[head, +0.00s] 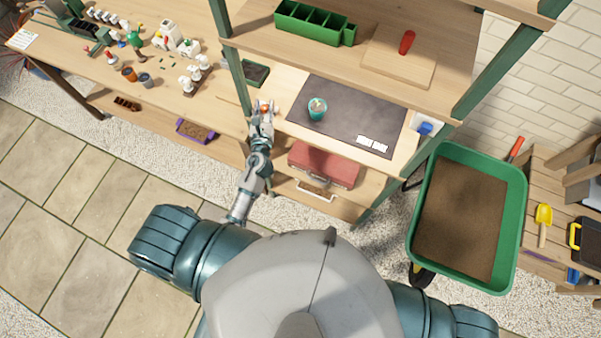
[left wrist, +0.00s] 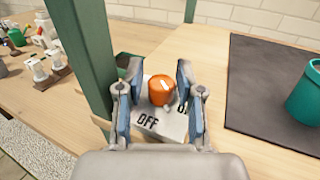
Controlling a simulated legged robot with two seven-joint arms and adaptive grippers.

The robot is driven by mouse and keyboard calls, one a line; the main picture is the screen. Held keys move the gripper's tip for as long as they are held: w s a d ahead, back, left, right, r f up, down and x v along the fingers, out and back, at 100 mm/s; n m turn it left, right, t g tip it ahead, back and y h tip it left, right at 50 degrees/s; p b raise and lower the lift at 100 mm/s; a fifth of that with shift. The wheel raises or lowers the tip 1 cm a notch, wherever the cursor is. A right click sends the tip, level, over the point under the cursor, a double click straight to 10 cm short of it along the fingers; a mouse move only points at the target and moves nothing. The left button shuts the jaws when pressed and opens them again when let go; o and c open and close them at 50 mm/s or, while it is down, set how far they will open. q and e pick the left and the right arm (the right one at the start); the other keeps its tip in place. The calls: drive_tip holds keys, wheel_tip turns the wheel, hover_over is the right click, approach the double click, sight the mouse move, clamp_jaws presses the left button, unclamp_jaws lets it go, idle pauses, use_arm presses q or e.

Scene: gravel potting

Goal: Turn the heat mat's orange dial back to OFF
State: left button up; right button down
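The orange dial (left wrist: 161,90) sits on a light control box (left wrist: 165,122) on the wooden bench. The box shows the word OFF and part of a second label. My left gripper (left wrist: 157,88) is open, with one finger on each side of the dial and gaps showing. In the head view my left gripper (head: 263,106) is over the dial by the shelf post. The dark heat mat (head: 349,112) lies to the right. My right gripper is not in view.
A green shelf post (left wrist: 92,60) stands close to the left of my gripper. A teal pot (head: 317,108) and white labels (head: 373,144) are on the mat. A shelf with a green planter (head: 313,22) overhangs the bench. A red toolbox (head: 324,165) is below.

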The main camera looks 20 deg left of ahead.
sight(266, 110)
use_arm(q)
drive_tip(key=n+g+y+b, duration=0.1)
drive_tip(key=n+y+b, duration=0.1)
drive_tip(key=y+b, duration=0.1)
drive_tip(key=f+n+g+y+b, duration=0.1)
drive_tip(key=n+g+y+b, duration=0.1)
drive_tip(key=y+b, duration=0.1)
drive_tip(key=shift+d+b, duration=0.2)
drive_tip(key=shift+b, duration=0.6)
drive_tip(key=s+d, duration=0.1)
drive_tip(key=s+d+r+p, duration=0.1)
drive_tip(key=s, duration=0.1)
drive_tip(key=shift+d, duration=0.25)
drive_tip(key=v, duration=1.3)
drive_tip(key=d+f+n+g+h, duration=0.1)
drive_tip(key=d+f+n+h, duration=0.1)
drive_tip(key=f, duration=0.9)
drive_tip(key=d+f+n+g+h, duration=0.1)
drive_tip(key=d+f+h, duration=0.3)
drive_tip(key=f, duration=0.8)
drive_tip(key=shift+d+n+g+h+b, duration=0.3)
drive_tip(key=shift+d+n+h+b, duration=0.1)
drive_tip(key=shift+h, duration=0.2)
